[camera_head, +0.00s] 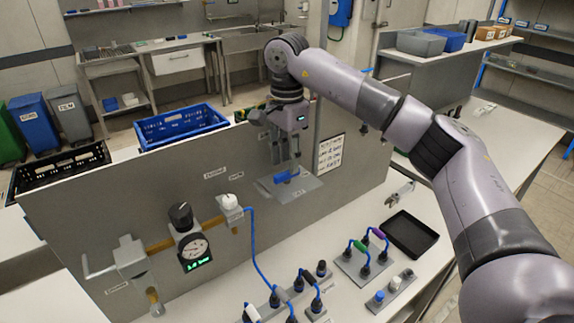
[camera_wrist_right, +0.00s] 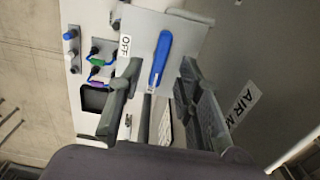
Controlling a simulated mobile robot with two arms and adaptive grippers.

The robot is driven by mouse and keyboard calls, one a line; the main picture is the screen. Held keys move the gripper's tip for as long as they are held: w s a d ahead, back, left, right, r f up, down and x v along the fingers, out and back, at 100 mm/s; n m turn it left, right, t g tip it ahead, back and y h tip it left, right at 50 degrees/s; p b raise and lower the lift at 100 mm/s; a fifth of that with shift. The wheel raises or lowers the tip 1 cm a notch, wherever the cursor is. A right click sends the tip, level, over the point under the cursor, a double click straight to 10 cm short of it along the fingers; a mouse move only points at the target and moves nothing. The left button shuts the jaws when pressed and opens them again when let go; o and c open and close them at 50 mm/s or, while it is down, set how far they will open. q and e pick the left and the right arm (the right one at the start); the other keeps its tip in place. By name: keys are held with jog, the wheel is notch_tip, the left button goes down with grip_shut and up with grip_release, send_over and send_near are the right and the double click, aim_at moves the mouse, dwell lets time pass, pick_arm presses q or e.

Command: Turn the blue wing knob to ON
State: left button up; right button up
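The blue wing knob (camera_head: 287,177) sits on a grey plate (camera_head: 304,189) on the upright panel, right of its middle. In the right wrist view the blue wing (camera_wrist_right: 161,58) is long and narrow, with an OFF label (camera_wrist_right: 125,46) to its left. No ON label is readable. My right gripper (camera_head: 287,160) is just above the knob, pointing down. In the wrist view its two fingers (camera_wrist_right: 158,88) are apart, one on each side of the wing, with gaps visible. It is open and empty. My left gripper does not show.
A gauge (camera_head: 194,250) with a black knob and a pipe are on the panel's left part. A blue crate (camera_head: 182,123) stands behind the panel. Cable connectors (camera_head: 366,262) and a black tray (camera_head: 411,234) lie on the table in front. A paper sheet (camera_head: 330,153) hangs right of the knob.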

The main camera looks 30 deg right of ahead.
aim_at(287, 171)
notch_tip(287, 171, up, 10)
jog(key=shift+f, duration=0.25)
dwell(0.7)
